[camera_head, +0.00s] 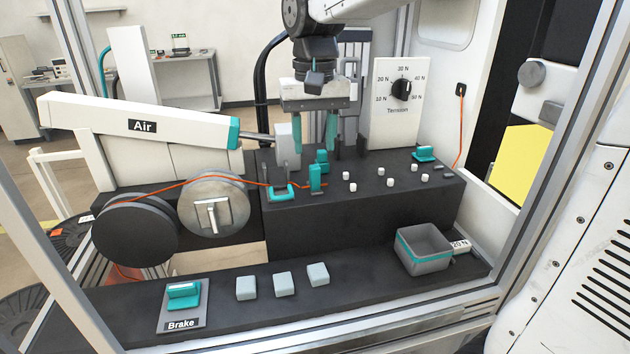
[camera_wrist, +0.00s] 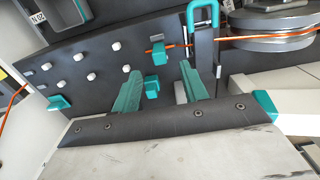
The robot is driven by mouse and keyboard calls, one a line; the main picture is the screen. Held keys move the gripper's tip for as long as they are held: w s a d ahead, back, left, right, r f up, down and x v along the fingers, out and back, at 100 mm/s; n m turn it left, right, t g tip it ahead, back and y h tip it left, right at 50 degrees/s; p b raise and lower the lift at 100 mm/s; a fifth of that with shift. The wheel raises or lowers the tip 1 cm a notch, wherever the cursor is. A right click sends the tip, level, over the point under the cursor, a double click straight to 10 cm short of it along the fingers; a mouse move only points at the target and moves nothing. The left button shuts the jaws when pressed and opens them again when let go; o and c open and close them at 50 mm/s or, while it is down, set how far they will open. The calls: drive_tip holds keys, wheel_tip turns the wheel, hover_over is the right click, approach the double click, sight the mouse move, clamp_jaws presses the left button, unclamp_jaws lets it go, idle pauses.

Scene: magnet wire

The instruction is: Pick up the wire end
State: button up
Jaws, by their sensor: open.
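The orange wire (camera_head: 240,182) runs from the metal spool over to a small upright teal clip (camera_head: 316,178) on the black block. Its end shows just past that clip, and in the wrist view the wire (camera_wrist: 180,46) ends at the teal clip (camera_wrist: 158,54). My gripper (camera_head: 314,150) points down above the black block, with its two teal fingers apart and nothing between them.
White pegs (camera_head: 384,183) stand on the black block (camera_head: 350,225) right of the clip. A teal U-shaped guide (camera_head: 281,192) stands left of it. A grey bin (camera_head: 424,262), several grey buttons (camera_head: 282,284) and a brake switch (camera_head: 183,296) line the front shelf. A tension dial (camera_head: 402,90) stands behind.

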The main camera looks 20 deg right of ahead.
sight(314, 166)
wheel_tip(314, 166, down, 7)
drive_tip(key=shift+s+r, duration=0.1)
drive_tip(key=shift+r, duration=0.05)
clamp_jaws()
